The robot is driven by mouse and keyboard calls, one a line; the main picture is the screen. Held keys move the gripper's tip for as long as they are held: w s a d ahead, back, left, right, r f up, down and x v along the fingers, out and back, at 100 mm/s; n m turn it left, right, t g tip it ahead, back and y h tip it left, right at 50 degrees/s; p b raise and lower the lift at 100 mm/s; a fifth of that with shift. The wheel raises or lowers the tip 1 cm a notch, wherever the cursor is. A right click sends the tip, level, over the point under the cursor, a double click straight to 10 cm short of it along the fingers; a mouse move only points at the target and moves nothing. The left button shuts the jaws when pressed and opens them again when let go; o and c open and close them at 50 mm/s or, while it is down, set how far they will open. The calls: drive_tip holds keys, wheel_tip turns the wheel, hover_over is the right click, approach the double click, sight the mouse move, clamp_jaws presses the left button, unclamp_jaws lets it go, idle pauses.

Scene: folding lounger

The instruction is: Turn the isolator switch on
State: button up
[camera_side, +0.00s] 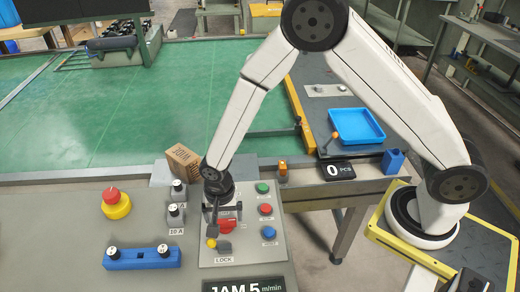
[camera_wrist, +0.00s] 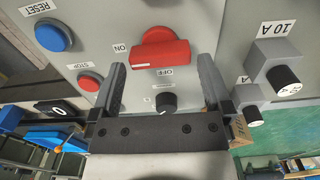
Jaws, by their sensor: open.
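The isolator switch is a red handle (camera_wrist: 160,54) on a grey panel, between the ON label at its left and the OFF label below it in the wrist view. Its long bar lies across that picture, and I cannot tell which position it marks. In the side view the red handle (camera_side: 228,226) is partly behind my gripper (camera_side: 213,214). My gripper (camera_wrist: 162,68) is open, with one dark finger on either side of the handle in the wrist view. It holds nothing. Contact with the handle cannot be told.
Blue RESET (camera_wrist: 53,37) and red STOP (camera_wrist: 90,81) buttons sit beside the switch; a black knob (camera_wrist: 166,101) lies between the fingers. A yellow padlock (camera_side: 211,243) is by the LOCK label. A red emergency button (camera_side: 116,202), fuse holders (camera_side: 175,214) and blue block (camera_side: 142,257) stand left.

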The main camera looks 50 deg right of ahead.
sight(225, 221)
drive_tip(key=shift+r, duration=3)
drive_tip(key=shift+d+r, duration=0.2)
drive_tip(key=shift+d, duration=0.1)
drive_tip(key=s+d+r+n+t, duration=0.1)
drive_tip(key=s+d+r+n, duration=0.3)
drive_tip(key=d, duration=0.4)
drive_tip(key=s+d+r+n+t, duration=0.1)
drive_tip(key=s+d+r+n, duration=0.3)
drive_tip(key=d, duration=0.4)
drive_tip(key=shift+s+r+n+t, duration=0.3)
drive_tip(key=shift+s+n, duration=0.3)
drive_tip(key=shift+s, duration=0.05)
